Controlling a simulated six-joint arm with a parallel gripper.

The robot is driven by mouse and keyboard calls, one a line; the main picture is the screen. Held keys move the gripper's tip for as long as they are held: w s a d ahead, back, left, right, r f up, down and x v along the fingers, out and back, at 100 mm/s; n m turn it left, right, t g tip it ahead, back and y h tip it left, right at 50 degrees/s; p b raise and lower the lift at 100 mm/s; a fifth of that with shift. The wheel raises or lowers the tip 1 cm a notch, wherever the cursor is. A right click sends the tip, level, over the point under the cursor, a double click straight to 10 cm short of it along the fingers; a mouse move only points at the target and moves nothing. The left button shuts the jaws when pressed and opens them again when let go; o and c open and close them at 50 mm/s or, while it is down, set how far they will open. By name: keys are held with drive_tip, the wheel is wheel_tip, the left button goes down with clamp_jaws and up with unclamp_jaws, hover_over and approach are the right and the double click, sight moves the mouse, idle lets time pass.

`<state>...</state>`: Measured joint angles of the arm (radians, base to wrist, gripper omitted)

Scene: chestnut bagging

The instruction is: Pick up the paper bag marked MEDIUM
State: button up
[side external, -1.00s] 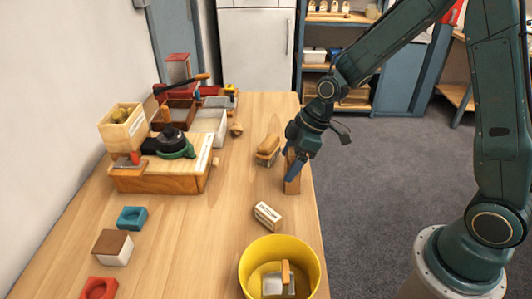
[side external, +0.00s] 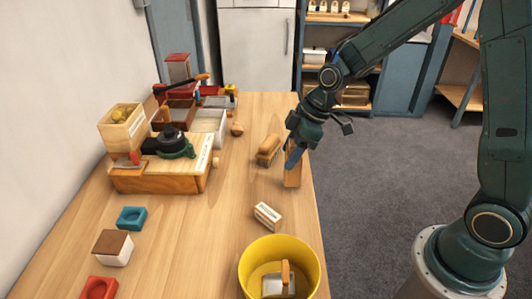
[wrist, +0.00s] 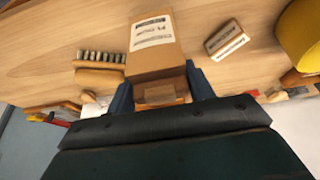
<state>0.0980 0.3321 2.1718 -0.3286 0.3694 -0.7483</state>
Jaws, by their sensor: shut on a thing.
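A brown paper bag (side external: 293,177) stands at the right edge of the wooden table in the side external view. In the wrist view the bag (wrist: 153,62) shows pale printed labels on its face, but I cannot read the words. My gripper (side external: 294,160) is shut on the bag from above, with its blue fingers on either side of it. In the wrist view my gripper (wrist: 160,95) has a finger on each side of the bag's near end. I cannot tell whether the bag's base touches the table.
A wooden-handled brush (side external: 268,150) lies just left of the bag. A small labelled block (side external: 267,216) and a yellow bucket (side external: 247,271) holding a scoop stand nearer the camera. A wooden box (side external: 160,178) and several trays fill the left side. The middle of the table is clear.

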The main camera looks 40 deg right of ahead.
wheel_tip(320, 180, up, 18)
drive_tip(key=shift+f, duration=0.25)
drive_tip(key=shift+w, duration=0.1)
idle(0.6)
